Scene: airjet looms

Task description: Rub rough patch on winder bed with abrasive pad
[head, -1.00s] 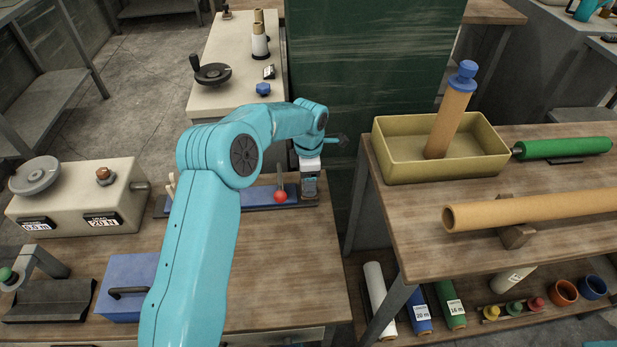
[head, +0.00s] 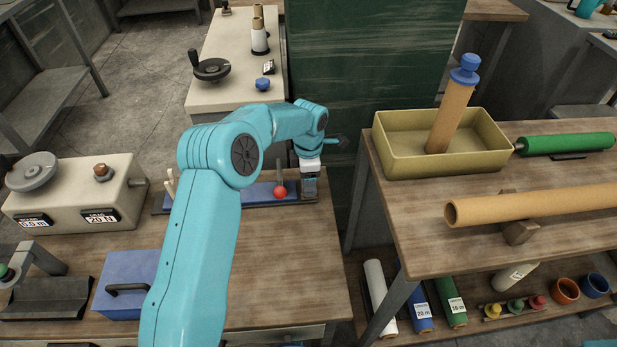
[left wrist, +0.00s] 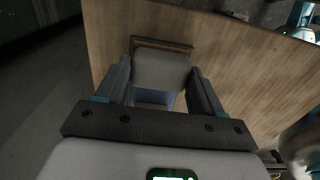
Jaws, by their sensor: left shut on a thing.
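My left gripper (head: 309,192) is low at the right end of a blue tool tray (head: 232,194) on the near wooden bench. In the left wrist view its two fingers (left wrist: 162,85) are shut on a grey block (left wrist: 160,70), which looks like the abrasive pad. A brown strip (left wrist: 160,45) shows along the block's far edge. I cannot tell whether the block still touches the tray. A long cream bed (head: 225,90) with a black handwheel stands behind the bench; it may be the winder bed. I cannot make out a rough patch. My right gripper is not in view.
A red-knobbed tool (head: 280,191) stands close left of the gripper. A cream box with a dial (head: 75,195) and a blue case (head: 128,285) are on the bench's left. A green panel (head: 375,60) rises behind. A right table bears a yellow tray (head: 400,165).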

